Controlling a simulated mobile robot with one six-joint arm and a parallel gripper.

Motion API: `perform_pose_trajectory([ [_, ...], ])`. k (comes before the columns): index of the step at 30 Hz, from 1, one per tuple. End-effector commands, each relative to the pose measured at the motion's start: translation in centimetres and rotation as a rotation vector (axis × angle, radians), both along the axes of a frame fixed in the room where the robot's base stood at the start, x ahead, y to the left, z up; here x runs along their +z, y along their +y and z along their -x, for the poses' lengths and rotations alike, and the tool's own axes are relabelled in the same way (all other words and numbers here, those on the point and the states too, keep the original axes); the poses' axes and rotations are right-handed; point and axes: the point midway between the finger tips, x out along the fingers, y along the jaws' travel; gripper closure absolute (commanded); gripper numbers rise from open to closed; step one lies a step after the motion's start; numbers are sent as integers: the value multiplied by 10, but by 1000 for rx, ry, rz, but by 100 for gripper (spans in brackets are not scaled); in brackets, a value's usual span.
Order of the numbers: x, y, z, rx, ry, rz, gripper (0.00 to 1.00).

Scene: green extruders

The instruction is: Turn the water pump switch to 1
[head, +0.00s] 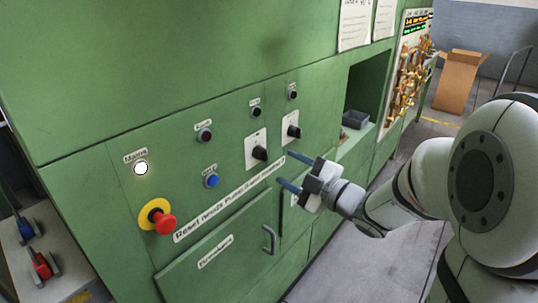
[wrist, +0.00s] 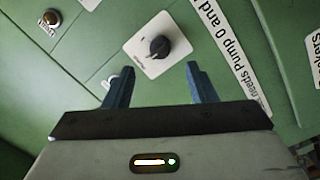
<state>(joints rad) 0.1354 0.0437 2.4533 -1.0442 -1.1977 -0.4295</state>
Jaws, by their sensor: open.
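Two black rotary switches on white plates are on the green panel in the head view: a left one (head: 259,153) and a right one (head: 291,131). Their labels are too small to read there. My gripper (head: 286,170) is open and empty, below and in front of these switches. In the wrist view, a black knob (wrist: 159,47) on a white square plate shows beyond and between the spread fingertips of my gripper (wrist: 160,68). The fingers seem apart from the knob. I cannot tell for sure which of the two switches this is, nor its set position.
A red emergency stop (head: 166,224) on yellow, a blue button (head: 212,181) and a lit white lamp (head: 141,168) are to the left. A long sign (head: 228,202) runs below the switches. A door handle (head: 269,239) sticks out lower down. An open recess (head: 364,88) is to the right.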

Motion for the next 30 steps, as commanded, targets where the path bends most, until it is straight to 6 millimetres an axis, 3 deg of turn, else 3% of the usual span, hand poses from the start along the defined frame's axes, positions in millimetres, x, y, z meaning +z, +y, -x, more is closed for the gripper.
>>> perform_pose_trajectory([
  [4, 1, 12, -6, 22, -9, -5, 49],
  [15, 2, 52, -44, 19, -8, -5, 49],
  [27, 1, 59, -51, 17, -10, -5, 49],
  [30, 1, 60, -51, 17, -10, -5, 55],
])
